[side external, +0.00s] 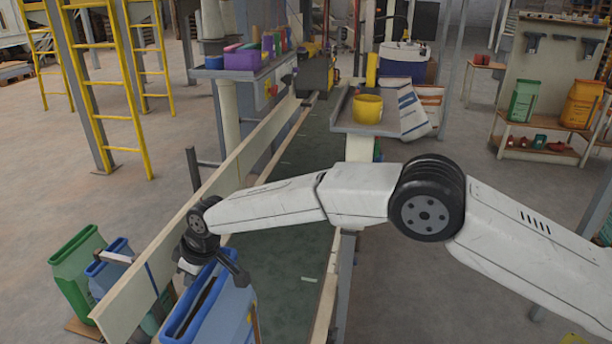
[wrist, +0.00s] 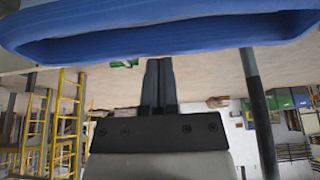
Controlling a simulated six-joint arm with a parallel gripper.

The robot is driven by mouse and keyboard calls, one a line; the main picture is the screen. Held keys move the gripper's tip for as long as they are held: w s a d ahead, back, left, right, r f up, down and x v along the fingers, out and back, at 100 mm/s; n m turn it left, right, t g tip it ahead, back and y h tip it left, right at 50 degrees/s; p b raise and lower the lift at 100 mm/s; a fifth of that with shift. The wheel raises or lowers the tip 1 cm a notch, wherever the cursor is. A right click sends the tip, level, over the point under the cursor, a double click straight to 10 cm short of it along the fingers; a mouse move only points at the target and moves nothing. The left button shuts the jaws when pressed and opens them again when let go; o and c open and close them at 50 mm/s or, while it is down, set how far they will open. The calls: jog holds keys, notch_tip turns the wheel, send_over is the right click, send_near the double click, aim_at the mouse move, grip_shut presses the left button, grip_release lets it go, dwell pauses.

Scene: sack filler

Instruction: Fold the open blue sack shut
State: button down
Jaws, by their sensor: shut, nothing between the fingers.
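The open blue sack (side external: 235,318) stands upright at the bottom of the side view, at the near end of the conveyor. Its rim is thick and its mouth is a dark, long slot. In the wrist view the blue sack's rim (wrist: 160,48) spans the top of the picture, with the mouth open. My gripper (wrist: 158,64) has its two dark fingers pressed together, with nothing held. Its tips appear just below the rim in the wrist picture; I cannot tell whether they touch it. In the side view my dark wrist is close over the sack's mouth.
A green sack (side external: 75,277) and another blue sack (side external: 108,262) stand at left, beyond the pale side rail (side external: 160,265). The dark green belt (side external: 285,255) runs back from the sack. A yellow bucket (side external: 367,107) sits on a side shelf.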

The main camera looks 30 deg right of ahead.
jog(key=shift+s+d+f, duration=0.1)
jog(key=shift+f, duration=0.1)
dwell(0.3)
jog(key=shift+r, duration=0.15)
notch_tip(320, 180, up, 9)
dwell(0.9)
jog(key=s+d+m+h, duration=0.1)
jog(key=s+d+m, duration=0.15)
jog(key=d, duration=0.95)
jog(key=s+d+m+h, duration=0.15)
jog(key=s+d, duration=0.25)
jog(key=d, duration=0.7)
jog(key=s+d+f+m, duration=0.2)
jog(key=s+d, duration=0.6)
jog(key=s, duration=0.3)
jog(key=s+d+f+m, duration=0.2)
jog(key=s+d+m, duration=0.1)
jog(key=s+d, duration=0.4)
jog(key=s, duration=0.3)
jog(key=shift+s+d+g+h, duration=0.3)
jog(key=shift+s+d+h, duration=0.05)
